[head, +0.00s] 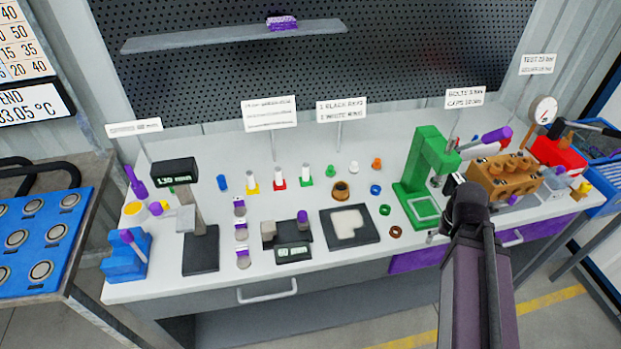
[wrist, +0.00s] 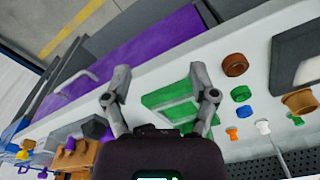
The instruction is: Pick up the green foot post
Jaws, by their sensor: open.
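The green foot post (head: 306,176) stands upright on the white bench in the head view, with a white upper part and a green foot. It is the rightmost of a short row, beside the red foot post (head: 280,179) and the yellow foot post (head: 252,181). It does not show in the wrist view. My gripper (wrist: 160,84) is open and empty, with its two fingers spread above the green press (wrist: 175,98) base. In the head view my gripper (head: 464,200) is well to the right of the post, and its fingers are largely hidden.
The green press (head: 410,178) stands between my gripper and the post. A brass bushing (head: 341,191), a green cap (head: 330,171) and a black tray (head: 372,236) lie near the post. A brown pump block (head: 490,184) is to the right. Sign stalks rise behind.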

